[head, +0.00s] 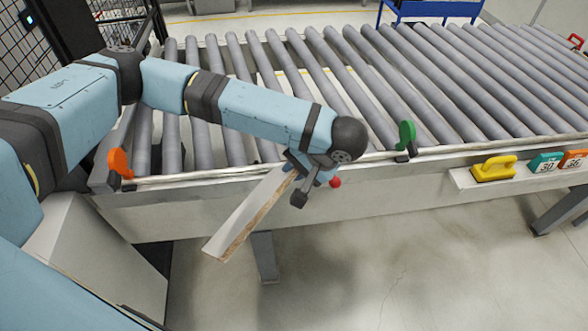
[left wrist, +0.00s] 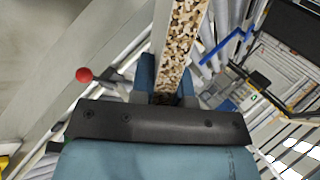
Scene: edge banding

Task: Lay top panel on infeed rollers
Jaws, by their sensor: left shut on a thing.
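The top panel (head: 240,218) is a narrow white board with a raw chipboard edge. It reaches from my left gripper (head: 302,172) down to the lower left, in front of the conveyor's near side rail. My left gripper is shut on the panel. In the left wrist view, the speckled chipboard edge of the panel (left wrist: 184,45) runs up from between the fingers of the gripper (left wrist: 166,92). My forearm hides some of the rollers. My right gripper is not in view.
An orange stop (head: 120,163) and a green stop (head: 406,137) stand on the near rail. A red knob (head: 335,182) is beside my gripper. A yellow handle (head: 494,168) and numbered tags (head: 546,163) sit on a right ledge. A mesh fence (head: 70,40) stands at left.

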